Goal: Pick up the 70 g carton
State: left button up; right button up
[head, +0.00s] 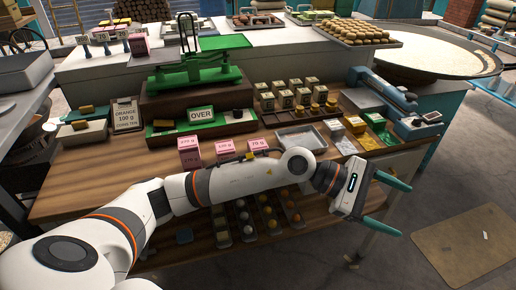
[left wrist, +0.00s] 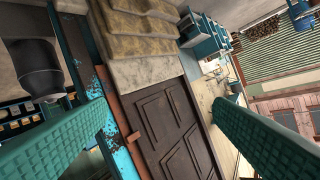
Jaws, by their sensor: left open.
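Three pink cartons stand in a row on the wooden table in the head view. The right one (head: 258,146) appears to read 70 g; the middle one (head: 225,149) and the left one (head: 190,152) bear other labels that are hard to read. My left arm reaches across in front of the row. My left gripper (head: 395,205) is open and empty, far to the right of the cartons, past the table's right edge. In the left wrist view its teal fingers (left wrist: 165,105) are spread, with a dark door beyond and no carton between them. My right gripper is not in view.
A green balance scale (head: 195,72) stands behind the cartons, with a green OVER tray (head: 201,124) below it. A metal tray (head: 301,138) lies right of the cartons. A blue-grey device (head: 385,95) stands at the table's right end. Another pink carton (head: 139,45) sits at back left.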

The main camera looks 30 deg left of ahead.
pick_arm(q)
jog(key=w+a+f+m+y, duration=0.45)
jog(key=a+y, duration=0.25)
jog(key=a, duration=0.2)
jog(key=m+y, duration=0.1)
jog(key=y, duration=1.1)
send_near(258, 144)
jog(key=p+x, duration=0.1)
jog(key=x, duration=0.3)
jog(key=shift+w+a+f+p, duration=0.15)
jog(key=shift+f+p, duration=0.2)
jog(key=shift+f, duration=0.2)
jog(key=shift+a+f+p, duration=0.15)
jog(key=shift+f+p, duration=0.15)
jog(key=shift+f, duration=0.05)
jog(key=p+x, duration=0.1)
jog(key=x, duration=0.3)
jog(key=shift+w+a+f, duration=0.1)
jog(key=shift+w, duration=0.05)
jog(key=shift+c, duration=0.3)
